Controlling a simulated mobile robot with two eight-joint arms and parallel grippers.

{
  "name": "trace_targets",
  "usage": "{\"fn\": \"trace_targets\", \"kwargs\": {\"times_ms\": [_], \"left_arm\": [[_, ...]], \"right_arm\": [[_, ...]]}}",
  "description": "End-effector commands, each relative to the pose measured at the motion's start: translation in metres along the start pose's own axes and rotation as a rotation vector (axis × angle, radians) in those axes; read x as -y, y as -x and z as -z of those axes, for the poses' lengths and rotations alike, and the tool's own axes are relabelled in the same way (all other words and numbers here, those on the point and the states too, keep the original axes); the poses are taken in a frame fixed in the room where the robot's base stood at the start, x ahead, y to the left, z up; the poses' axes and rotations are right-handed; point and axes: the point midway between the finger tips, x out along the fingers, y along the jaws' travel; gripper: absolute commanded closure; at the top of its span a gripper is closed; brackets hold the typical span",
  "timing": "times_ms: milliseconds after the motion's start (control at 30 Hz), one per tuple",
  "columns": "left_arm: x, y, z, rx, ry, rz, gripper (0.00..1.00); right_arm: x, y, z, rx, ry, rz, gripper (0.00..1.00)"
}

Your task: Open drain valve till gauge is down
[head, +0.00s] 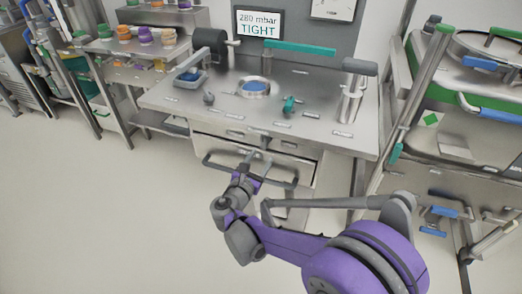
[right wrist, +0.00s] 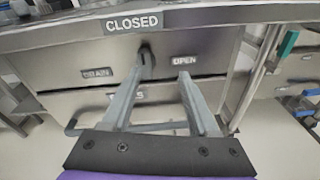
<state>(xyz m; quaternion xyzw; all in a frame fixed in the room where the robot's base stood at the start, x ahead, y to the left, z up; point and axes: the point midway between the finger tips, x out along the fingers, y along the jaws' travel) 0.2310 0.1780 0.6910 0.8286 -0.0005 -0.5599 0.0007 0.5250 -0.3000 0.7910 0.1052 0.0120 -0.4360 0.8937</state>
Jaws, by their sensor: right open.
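The gauge display (head: 259,24) on the back panel reads "280 mbar TIGHT". The drain valve handle (right wrist: 147,57) is a small dark grey lever on the bench front, below a CLOSED label, with a DRAIN label to its left and an OPEN label to its right. My right gripper (head: 256,158) is at the bench front; it also shows in the right wrist view (right wrist: 164,75). It is open, with the handle near the left fingertip; I cannot tell whether they touch. In the head view I cannot make out the handle near the gripper. My left gripper is not in view.
The steel bench (head: 180,97) carries a round blue-centred fitting (head: 255,87), a green-handled bar (head: 300,47) and a small teal valve (head: 289,104). Drawers with bar handles are below. A rack (head: 435,75) stands close on the right. The floor at left is clear.

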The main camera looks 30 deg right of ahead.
Motion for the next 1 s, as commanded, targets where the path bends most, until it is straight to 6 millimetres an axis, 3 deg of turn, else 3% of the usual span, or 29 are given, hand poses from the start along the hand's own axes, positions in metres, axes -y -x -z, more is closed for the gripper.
{"fn": "trace_targets", "kwargs": {"times_ms": [33, 200, 367, 700, 1000], "left_arm": [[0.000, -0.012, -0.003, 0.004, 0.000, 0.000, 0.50], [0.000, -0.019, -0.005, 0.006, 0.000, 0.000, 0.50], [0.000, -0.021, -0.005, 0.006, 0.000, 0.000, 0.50], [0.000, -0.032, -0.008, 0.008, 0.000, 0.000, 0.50], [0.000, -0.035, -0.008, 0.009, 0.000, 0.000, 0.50]], "right_arm": [[-0.009, -0.006, 0.013, 0.038, 0.068, -0.017, 0.40], [-0.023, -0.014, 0.018, 0.108, 0.182, -0.042, 0.40], [-0.025, -0.034, 0.014, 0.113, 0.189, -0.041, 0.40], [-0.028, -0.096, 0.007, 0.111, 0.186, -0.041, 0.40], [-0.029, -0.117, 0.004, 0.111, 0.185, -0.043, 0.40]]}}
